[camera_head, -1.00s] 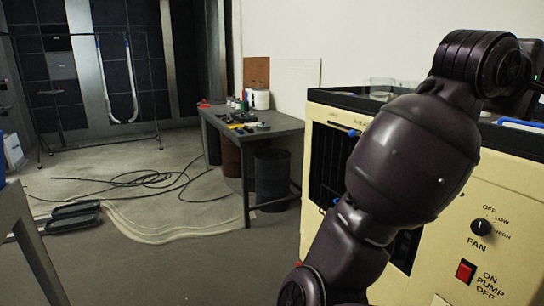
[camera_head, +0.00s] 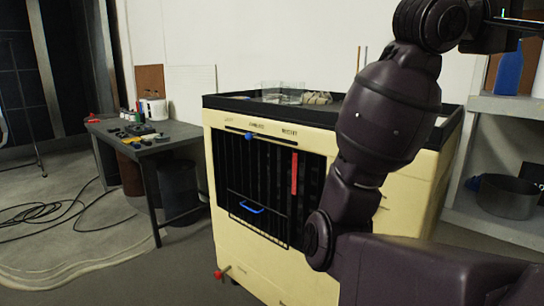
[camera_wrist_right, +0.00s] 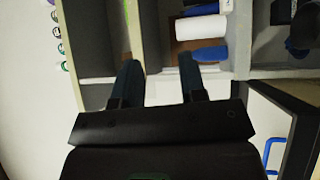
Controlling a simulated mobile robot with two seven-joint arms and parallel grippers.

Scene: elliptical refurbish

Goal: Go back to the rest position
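My right arm rises in front of the cream machine (camera_head: 235,240) in the head view, and its wrist reaches the top right edge. In the right wrist view my right gripper (camera_wrist_right: 158,80) has its two dark fingers apart, with nothing held between them. Beyond the fingers lie shelves with a white cylinder (camera_wrist_right: 201,27) and a blue object (camera_wrist_right: 207,53). My left gripper is in neither view.
The machine has a slatted front, a blue handle (camera_head: 250,207) and a glass container on top. A workbench (camera_head: 148,150) stands left, with cables on the floor. A shelf (camera_head: 500,225) at right holds a pot (camera_head: 507,196).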

